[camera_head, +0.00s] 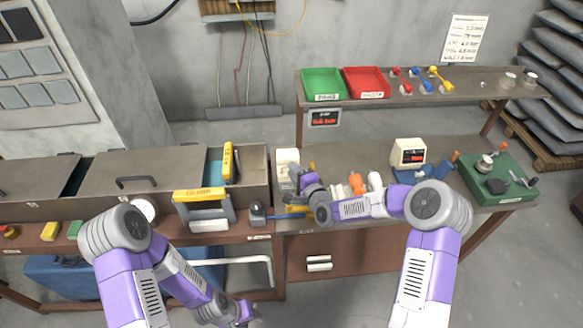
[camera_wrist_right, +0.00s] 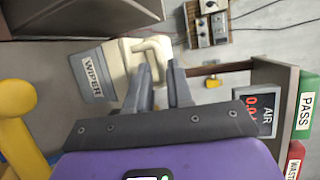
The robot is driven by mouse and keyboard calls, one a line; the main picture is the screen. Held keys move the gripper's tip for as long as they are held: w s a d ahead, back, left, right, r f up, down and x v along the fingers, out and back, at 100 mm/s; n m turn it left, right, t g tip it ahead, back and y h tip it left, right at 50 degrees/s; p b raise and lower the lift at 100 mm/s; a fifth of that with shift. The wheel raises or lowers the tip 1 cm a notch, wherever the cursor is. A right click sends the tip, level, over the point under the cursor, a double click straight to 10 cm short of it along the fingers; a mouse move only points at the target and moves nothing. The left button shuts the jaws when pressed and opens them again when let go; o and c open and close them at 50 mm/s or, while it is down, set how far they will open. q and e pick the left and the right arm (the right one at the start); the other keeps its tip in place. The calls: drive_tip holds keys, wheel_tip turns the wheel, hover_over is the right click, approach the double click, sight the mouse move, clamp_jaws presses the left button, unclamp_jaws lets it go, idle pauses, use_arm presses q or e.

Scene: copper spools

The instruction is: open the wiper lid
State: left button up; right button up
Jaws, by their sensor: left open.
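The wiper box is a pale box (camera_head: 287,158) at the back of the bench, left of its middle, in the head view. In the right wrist view the box front (camera_wrist_right: 93,76) reads "WIPER", and its cream lid (camera_wrist_right: 145,52) has a raised loop-shaped handle. My right gripper (camera_head: 298,176) is right at the box. In the right wrist view its fingers (camera_wrist_right: 160,72) stand slightly apart with their tips at the handle; whether they grip it is unclear. My left gripper (camera_head: 243,314) is low at the bottom of the head view, open, away from the box.
A green bin (camera_head: 322,84) and a red bin (camera_head: 364,82) stand on the shelf above. A yellow-handled tool (camera_head: 201,205) stands left of the box, beside an open drawer (camera_head: 253,165). Orange and white items (camera_head: 356,183) lie close to my right forearm.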

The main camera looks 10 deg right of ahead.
drive_tip(key=shift+x, duration=1.1)
clamp_jaws()
idle(0.7)
